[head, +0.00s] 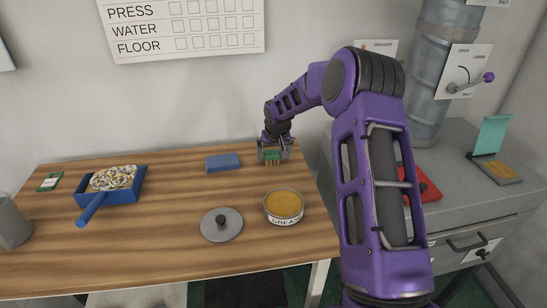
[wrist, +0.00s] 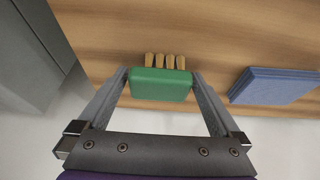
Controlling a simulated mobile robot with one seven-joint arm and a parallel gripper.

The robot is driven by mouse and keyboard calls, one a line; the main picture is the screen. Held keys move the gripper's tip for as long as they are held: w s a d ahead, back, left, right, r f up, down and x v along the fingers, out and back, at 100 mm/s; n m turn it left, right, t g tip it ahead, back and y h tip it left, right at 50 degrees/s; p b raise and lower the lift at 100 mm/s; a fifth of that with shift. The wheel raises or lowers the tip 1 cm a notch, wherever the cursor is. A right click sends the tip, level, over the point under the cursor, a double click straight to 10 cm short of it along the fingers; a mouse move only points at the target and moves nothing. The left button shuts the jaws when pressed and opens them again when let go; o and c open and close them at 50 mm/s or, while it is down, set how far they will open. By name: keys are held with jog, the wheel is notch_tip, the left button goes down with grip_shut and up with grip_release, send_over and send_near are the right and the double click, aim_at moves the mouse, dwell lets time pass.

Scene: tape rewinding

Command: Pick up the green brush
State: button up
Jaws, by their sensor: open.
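The green brush (wrist: 160,88) has a green block body and several tan bristle tufts on its far side in the wrist view. It rests on the wooden table near the back right edge. In the head view the brush (head: 271,157) shows small and partly covered by my gripper (head: 272,153). In the wrist view my gripper (wrist: 161,76) is open, with one finger on each side of the brush's short ends. The fingers are very close to the ends; I cannot tell whether they touch.
A blue block (head: 223,162) lies left of the brush and also shows in the wrist view (wrist: 274,87). A grease tin (head: 284,205) and a grey lid (head: 221,224) stand nearer the front. A blue pan (head: 127,193) sits left. A grey cabinet (head: 458,214) stands right of the table.

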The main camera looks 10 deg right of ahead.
aim_at(274, 152)
jog(key=c, duration=1.4)
jog(key=shift+o, duration=0.2)
notch_tip(274, 152, up, 10)
jog(key=o, duration=1)
jog(key=c, duration=0.6)
